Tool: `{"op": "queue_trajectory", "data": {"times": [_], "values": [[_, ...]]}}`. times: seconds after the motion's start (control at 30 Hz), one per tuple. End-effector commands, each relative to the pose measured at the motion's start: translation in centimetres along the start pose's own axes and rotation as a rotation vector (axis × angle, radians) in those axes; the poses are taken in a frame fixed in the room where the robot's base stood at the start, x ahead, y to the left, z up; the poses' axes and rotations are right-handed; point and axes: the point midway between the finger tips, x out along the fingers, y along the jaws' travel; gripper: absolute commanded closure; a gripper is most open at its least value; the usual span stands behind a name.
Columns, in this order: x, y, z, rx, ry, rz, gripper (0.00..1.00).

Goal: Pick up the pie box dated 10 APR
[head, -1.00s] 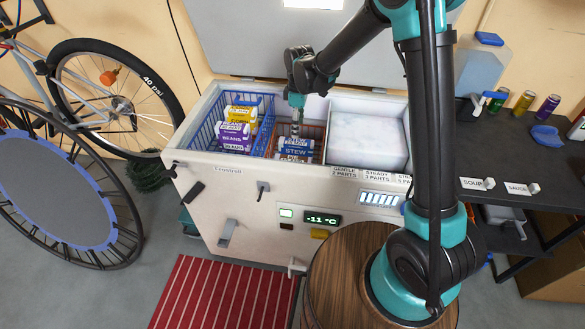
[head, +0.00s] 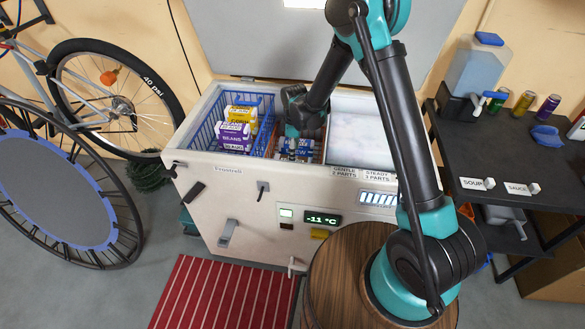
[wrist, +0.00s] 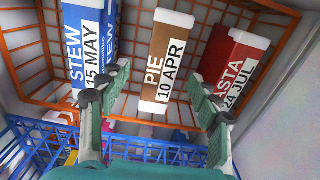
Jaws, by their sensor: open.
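The pie box (wrist: 165,58) is brown with white ends and reads PIE 10 APR in the wrist view. It lies in the orange wire basket (wrist: 28,62), between a blue stew box (wrist: 84,40) dated 15 MAY and a red pasta box (wrist: 230,72) dated 24 JUL. My gripper (wrist: 160,84) is open, its fingers apart on either side of the pie box in the picture, and it holds nothing. Whether the fingertips reach down beside the box I cannot tell. In the head view my gripper (head: 294,132) is down in the freezer and hides most of the basket's contents.
The chest freezer (head: 240,205) stands open. A blue wire basket (head: 205,135) with yellow and purple boxes is left of my gripper. A frosty white compartment (head: 362,140) is on the right. A wooden barrel (head: 335,265) stands in front, and a dark shelf (head: 490,150) at right.

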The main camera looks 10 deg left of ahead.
Motion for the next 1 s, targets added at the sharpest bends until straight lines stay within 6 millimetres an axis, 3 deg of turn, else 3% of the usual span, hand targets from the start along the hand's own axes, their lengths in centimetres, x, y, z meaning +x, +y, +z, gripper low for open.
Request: {"op": "queue_trajectory", "data": {"times": [0.33, 0.67, 1.0], "values": [[4.3, -0.3, -0.6, 0.0, 0.0, 0.0, 0.37], [5.0, -0.3, -0.6, 0.0, 0.0, 0.0, 0.37], [5.0, -0.3, -0.6, 0.0, 0.0, 0.0, 0.77]]}}
